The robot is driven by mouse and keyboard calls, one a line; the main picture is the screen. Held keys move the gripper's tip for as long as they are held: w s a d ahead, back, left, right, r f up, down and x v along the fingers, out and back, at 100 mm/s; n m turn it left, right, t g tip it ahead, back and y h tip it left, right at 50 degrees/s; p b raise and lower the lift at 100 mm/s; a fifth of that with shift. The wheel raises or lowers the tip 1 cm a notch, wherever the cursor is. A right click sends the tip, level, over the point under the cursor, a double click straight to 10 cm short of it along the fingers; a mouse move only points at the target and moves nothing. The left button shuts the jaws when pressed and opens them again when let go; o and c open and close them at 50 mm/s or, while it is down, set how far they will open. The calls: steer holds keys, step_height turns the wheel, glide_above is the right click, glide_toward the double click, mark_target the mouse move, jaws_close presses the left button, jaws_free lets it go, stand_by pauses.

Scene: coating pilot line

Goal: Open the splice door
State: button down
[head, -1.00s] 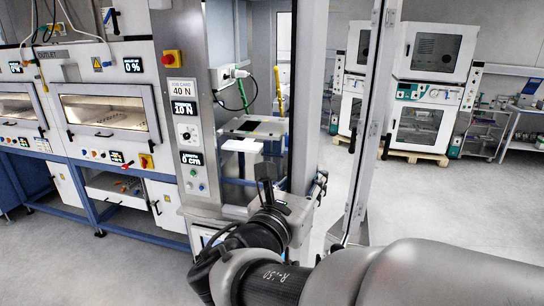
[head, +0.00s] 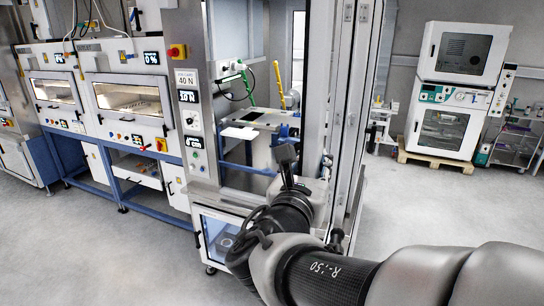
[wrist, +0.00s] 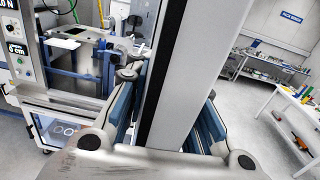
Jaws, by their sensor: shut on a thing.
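The splice door (head: 353,90) is a tall, narrow metal frame, seen almost edge-on in the head view, right of the bay opening. Its grey upright with a black strip (wrist: 190,60) fills the middle of the wrist view. My gripper (wrist: 168,92) has one blue-padded finger on each side of this upright and is shut on it. The exact contact is hidden behind the finger ends. In the head view my gripper (head: 325,168) is partly hidden by my wrist. The bay beside the door is open to view, with a white plate (head: 240,132) inside.
A control column (head: 188,100) with displays and an ovens bench (head: 125,95) stand left. A low cabinet (head: 222,235) is below the bay. Stacked ovens (head: 450,95) stand on a pallet at right. Floor (head: 400,210) right of the door is clear.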

steer(key=shift+s+d+r, duration=0.1)
steer(key=shift+d, duration=0.05)
steer(key=c, duration=1.9)
jaws_free()
steer(key=shift+c, duration=0.2)
steer(key=o, duration=0.6)
steer(key=v, duration=1.2)
